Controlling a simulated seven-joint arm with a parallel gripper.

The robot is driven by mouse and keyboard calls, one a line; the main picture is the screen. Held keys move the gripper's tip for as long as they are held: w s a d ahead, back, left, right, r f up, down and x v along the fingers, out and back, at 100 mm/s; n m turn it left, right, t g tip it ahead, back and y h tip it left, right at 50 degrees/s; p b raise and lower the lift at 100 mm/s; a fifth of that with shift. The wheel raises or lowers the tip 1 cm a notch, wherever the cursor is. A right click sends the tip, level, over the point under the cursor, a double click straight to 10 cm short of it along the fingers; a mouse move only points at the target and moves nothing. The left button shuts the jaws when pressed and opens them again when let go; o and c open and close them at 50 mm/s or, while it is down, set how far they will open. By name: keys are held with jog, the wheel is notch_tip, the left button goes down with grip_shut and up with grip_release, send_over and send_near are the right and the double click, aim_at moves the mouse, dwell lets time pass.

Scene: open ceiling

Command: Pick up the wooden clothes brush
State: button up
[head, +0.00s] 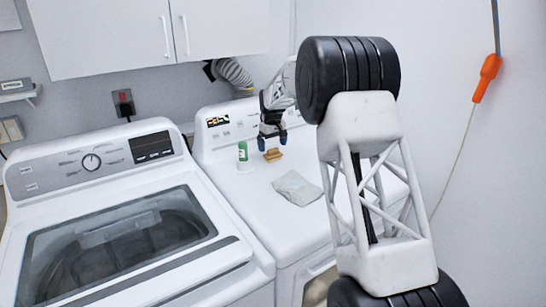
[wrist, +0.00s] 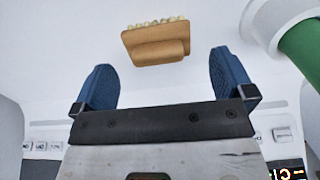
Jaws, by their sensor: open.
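The wooden clothes brush (head: 273,155) is small and tan and lies on the white top of the right-hand machine. In the wrist view the brush (wrist: 158,48) shows a tan wooden body with pale bristles along its upper edge. My gripper (head: 271,143) is above and close to the brush in the head view. In the wrist view my gripper (wrist: 165,82) has its two blue fingertips wide apart, with the brush ahead of the gap between them. Nothing is between the fingers, and the brush appears apart from both.
A white and green bottle (head: 243,153) stands just left of the brush; it also shows at the upper right in the wrist view (wrist: 300,45). A grey folded cloth (head: 297,188) lies in front on the machine top (head: 258,195). The control panel rises behind.

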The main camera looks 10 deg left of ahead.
aim_at(273, 149)
jog(key=shift+w+d+f, duration=0.1)
jog(key=shift+f, duration=2.5)
jog(key=shift+c, duration=0.2)
jog(key=c, duration=0.9)
jog(key=shift+o, duration=0.2)
jog(key=shift+r, duration=0.25)
jog(key=shift+r, duration=1.65)
jog(key=shift+s+d+r, duration=0.2)
jog(key=shift+s+d, duration=0.8)
jog(key=shift+s, duration=1.5)
jog(key=shift+s+d+r, duration=0.25)
jog(key=shift+s+d, duration=0.7)
jog(key=shift+s, duration=1.5)
jog(key=shift+s+d+r, duration=0.2)
jog(key=shift+s+d, duration=0.8)
jog(key=shift+s, duration=1.5)
